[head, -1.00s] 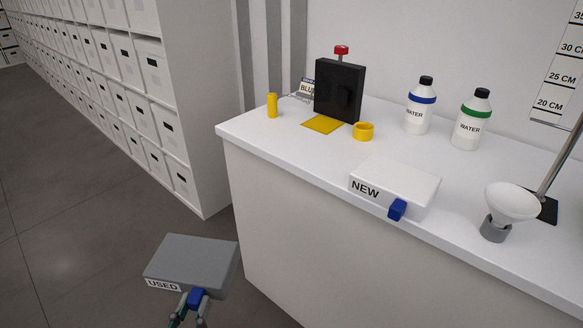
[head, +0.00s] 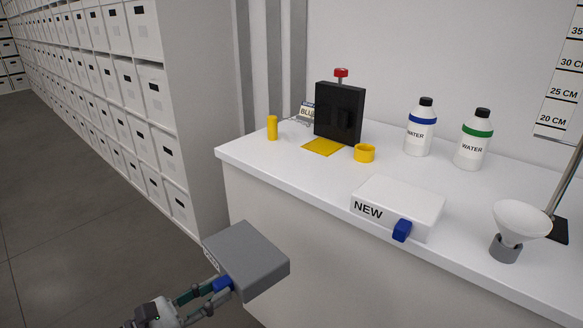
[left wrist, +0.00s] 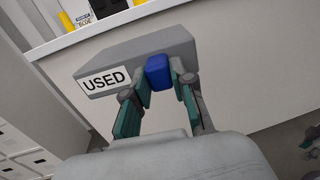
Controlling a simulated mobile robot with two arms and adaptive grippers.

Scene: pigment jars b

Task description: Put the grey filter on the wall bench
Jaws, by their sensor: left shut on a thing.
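The grey filter (head: 248,258) is a flat grey box with a blue tab. Its "USED" label reads clearly in the left wrist view, where the filter (left wrist: 160,55) fills the upper middle. My left gripper (head: 222,286) is shut on the filter's blue tab, also seen in the left wrist view (left wrist: 159,75). It holds the filter in the air in front of the bench, off the bench top. The wall bench (head: 300,173) has a white top and front. A white filter marked "NEW" (head: 405,203) with a blue tab lies on it near the front edge.
Bare bench top shows left of the white filter. White box shelves (head: 120,80) line the left.

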